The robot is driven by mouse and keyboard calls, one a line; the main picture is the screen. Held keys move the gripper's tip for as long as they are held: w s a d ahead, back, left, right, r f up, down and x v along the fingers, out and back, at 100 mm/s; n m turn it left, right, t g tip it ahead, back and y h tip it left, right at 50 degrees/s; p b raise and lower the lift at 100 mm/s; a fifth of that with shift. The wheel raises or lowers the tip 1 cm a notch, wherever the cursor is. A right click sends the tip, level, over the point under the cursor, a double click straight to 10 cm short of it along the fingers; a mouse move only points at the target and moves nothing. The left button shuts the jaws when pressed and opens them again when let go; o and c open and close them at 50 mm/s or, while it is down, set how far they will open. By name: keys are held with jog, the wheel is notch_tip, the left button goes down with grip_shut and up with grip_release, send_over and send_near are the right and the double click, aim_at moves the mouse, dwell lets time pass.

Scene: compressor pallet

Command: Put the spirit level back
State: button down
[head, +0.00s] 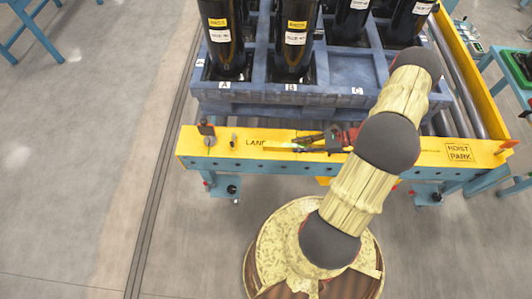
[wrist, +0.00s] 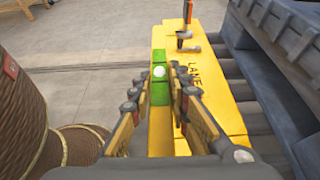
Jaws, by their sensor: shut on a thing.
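The spirit level is a yellow bar with green parts around a pale round spot (wrist: 159,72). My gripper (wrist: 157,105) is shut on it, with one finger on each side, and the bar points away from the wrist. In the wrist view the level lies along the beam's left edge. I cannot tell whether it touches the beam. The fingers hide part of it.
A blue pallet (head: 262,95) with black cylinders (head: 293,50) stands behind the beam, on rollers. A small upright fitting (head: 207,131) stands at the beam's left end; it also shows in the wrist view (wrist: 185,35). Open floor (head: 90,150) lies to the left.

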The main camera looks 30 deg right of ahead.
jog(key=w+a+f+b, duration=0.3)
jog(key=w+a+f, duration=0.2)
jog(key=w, duration=0.2)
jog(key=b, duration=0.1)
send_over(269, 154)
jog(key=f, duration=0.3)
jog(key=shift+s+d+f, duration=0.25)
jog(key=shift+d+f, duration=0.05)
jog(key=shift+f, duration=0.05)
jog(key=shift+w+a+f+b, duration=0.2)
jog(key=shift+f+b, duration=0.15)
jog(key=shift+w+f+b, duration=0.2)
jog(key=shift+f+b, duration=0.7)
jog(key=shift+f, duration=0.8)
jog(key=shift+a, duration=0.1)
jog(key=shift+f, duration=0.2)
jog(key=c, duration=1.7)
grip_release()
